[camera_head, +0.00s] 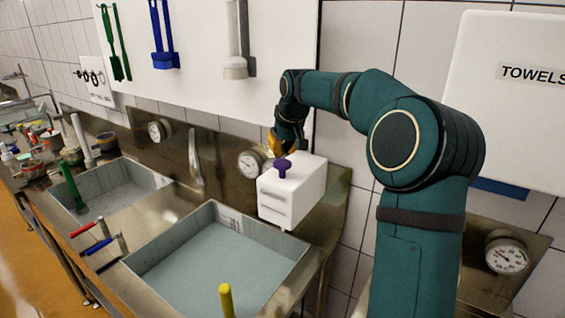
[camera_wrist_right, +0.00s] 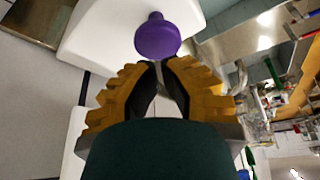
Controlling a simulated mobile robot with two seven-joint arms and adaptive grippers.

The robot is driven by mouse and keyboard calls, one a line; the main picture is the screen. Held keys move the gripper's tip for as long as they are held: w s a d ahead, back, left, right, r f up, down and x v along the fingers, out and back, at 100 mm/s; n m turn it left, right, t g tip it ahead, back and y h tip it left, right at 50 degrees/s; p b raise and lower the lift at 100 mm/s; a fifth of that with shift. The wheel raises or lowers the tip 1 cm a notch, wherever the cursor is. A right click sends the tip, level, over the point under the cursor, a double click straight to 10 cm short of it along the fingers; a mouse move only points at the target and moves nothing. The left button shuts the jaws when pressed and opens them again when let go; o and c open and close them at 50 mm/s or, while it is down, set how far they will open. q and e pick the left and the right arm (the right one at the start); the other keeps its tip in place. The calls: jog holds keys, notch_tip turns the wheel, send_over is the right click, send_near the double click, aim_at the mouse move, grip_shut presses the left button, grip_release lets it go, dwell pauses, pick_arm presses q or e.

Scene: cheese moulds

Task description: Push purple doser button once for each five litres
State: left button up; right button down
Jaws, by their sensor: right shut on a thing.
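My right gripper (camera_head: 277,143) has yellow fingers and is close above and behind the button. In the wrist view its fingertips (camera_wrist_right: 160,65) are drawn together; what lies between them cannot be made out. Whether the fingertips touch the button is unclear. My left gripper is not in view.
The nearer basin (camera_head: 215,262) holds pale liquid; another basin (camera_head: 110,190) is to the left. Dials (camera_head: 250,165) line the metal splashback. Blue and red handles (camera_head: 98,246) lie between basins. A yellow handle (camera_head: 226,300) rises in front. A towel box (camera_head: 510,100) hangs right.

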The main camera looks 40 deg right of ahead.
aim_at(283, 163)
jog(key=shift+f, duration=0.1)
dwell(0.6)
jog(key=shift+f+b, duration=1.7)
jog(key=shift+f, duration=0.9)
jog(key=shift+r+p, duration=0.4)
notch_tip(283, 163, up, 3)
jog(key=p, duration=0.3)
jog(key=shift+r, duration=0.1)
jog(key=shift+r+p, duration=1.4)
jog(key=shift+r, duration=0.3)
